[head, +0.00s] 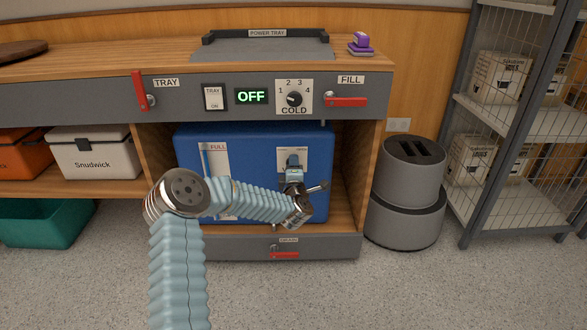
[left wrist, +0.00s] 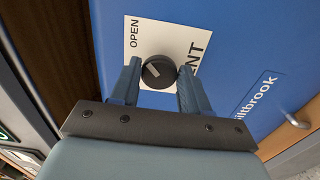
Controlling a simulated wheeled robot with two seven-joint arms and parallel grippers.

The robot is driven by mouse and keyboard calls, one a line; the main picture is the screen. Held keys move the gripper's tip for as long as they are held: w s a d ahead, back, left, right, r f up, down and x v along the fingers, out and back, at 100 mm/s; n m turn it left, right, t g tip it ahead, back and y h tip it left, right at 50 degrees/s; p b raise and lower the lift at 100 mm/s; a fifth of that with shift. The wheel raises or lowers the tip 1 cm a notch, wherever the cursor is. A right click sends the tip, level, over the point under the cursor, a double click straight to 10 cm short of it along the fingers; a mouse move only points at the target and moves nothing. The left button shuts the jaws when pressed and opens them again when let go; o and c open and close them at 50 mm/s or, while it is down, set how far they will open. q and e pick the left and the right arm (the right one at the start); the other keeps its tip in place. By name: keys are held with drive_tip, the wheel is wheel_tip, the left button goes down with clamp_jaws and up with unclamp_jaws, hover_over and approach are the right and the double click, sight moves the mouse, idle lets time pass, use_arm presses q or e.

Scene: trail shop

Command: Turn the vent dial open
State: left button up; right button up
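The vent dial (left wrist: 157,72) is a round black knob with a pale pointer line, on a white label card (left wrist: 135,42) on the blue box. The card reads OPEN on one side, with part of VENT showing. The pointer is slanted and does not point squarely at OPEN. My left gripper (left wrist: 159,68) has one finger on each side of the dial, close against its edges. In the head view, my left gripper (head: 292,160) is at the card on the front of the blue box (head: 245,150) and covers the dial. My right gripper is not in view.
The box stands in a wooden bay below a grey panel (head: 225,113) with a TRAY switch, an OFF display, a COLD knob (head: 294,99) and red levers. Floor in front is clear.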

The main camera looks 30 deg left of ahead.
use_arm(q)
drive_tip(key=o, duration=0.4)
drive_tip(key=shift+c, duration=0.2)
drive_tip(key=v, duration=1.4)
drive_tip(key=shift+a, duration=0.1)
